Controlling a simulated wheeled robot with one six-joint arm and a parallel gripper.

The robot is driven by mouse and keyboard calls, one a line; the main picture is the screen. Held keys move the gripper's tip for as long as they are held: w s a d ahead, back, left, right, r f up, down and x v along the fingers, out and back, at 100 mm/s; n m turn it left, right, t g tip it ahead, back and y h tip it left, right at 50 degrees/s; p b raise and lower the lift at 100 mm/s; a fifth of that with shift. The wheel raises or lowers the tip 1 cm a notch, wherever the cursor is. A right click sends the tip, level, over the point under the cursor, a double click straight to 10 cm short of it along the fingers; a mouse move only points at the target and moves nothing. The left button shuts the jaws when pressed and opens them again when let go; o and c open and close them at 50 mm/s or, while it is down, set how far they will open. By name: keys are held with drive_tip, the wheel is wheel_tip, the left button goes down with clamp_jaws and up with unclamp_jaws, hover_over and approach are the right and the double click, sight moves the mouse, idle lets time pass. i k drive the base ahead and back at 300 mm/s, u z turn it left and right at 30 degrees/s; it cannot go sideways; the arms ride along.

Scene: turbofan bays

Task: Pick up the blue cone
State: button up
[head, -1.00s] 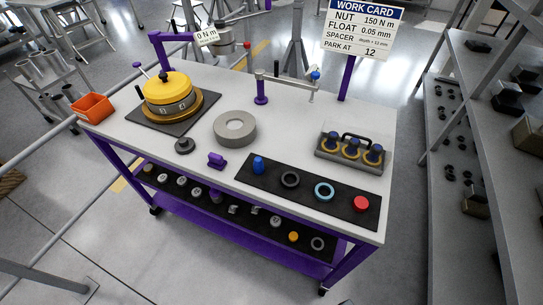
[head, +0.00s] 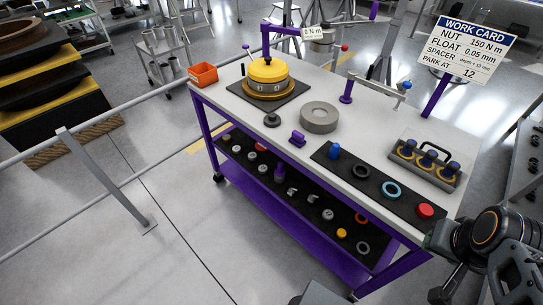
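The blue cone (head: 334,151) is a small upright blue piece at the left end of a black mat (head: 373,179) on the white tabletop. It stands free, with nothing touching its sides. Part of my dark arm shows at the lower right of the head view, beside the table's right front corner. My gripper (head: 438,242) seems to be at the left end of this part, well to the right of and nearer than the cone. Its fingers cannot be made out clearly, and I see nothing held.
The mat also carries a dark ring (head: 360,170), a light blue ring (head: 391,189) and a red piece (head: 425,210). A purple block (head: 298,138) and a grey ring (head: 319,117) lie left of the cone. A handled rack (head: 425,164) stands to the right. A grey rail runs on the left.

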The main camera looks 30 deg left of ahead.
sight(334, 154)
drive_tip(key=u, duration=2.05)
drive_tip(key=i, duration=1)
